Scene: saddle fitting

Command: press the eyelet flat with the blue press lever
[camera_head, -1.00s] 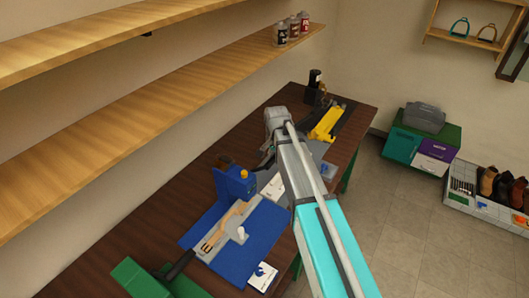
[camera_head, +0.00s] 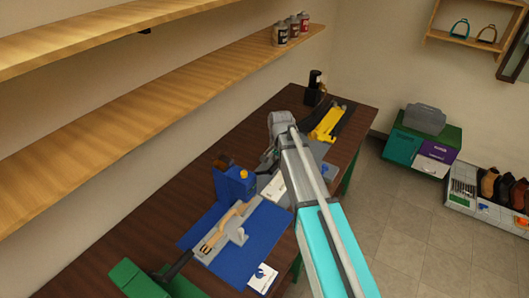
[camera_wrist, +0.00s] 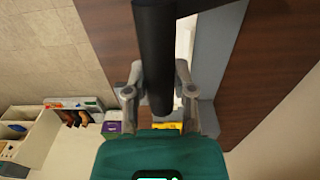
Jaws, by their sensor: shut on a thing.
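The blue press (camera_head: 232,187) stands on the dark bench, with a brown-orange piece at its top. My gripper (camera_wrist: 160,92) is shut on a thick dark round bar (camera_wrist: 154,40), one finger on each side. The bar looks like the press lever's handle, but its join to the press does not show. In the head view my arm and wrist hide the fingertips, just right of the press. I cannot make out the eyelet in either view.
A grey fixture with a wooden-handled tool (camera_head: 222,228) lies on the blue mat (camera_head: 262,228). A green device (camera_head: 135,280) is at the near left. A yellow tool (camera_head: 326,123) lies at the far end. A shelf (camera_head: 150,95) overhangs the bench's left side.

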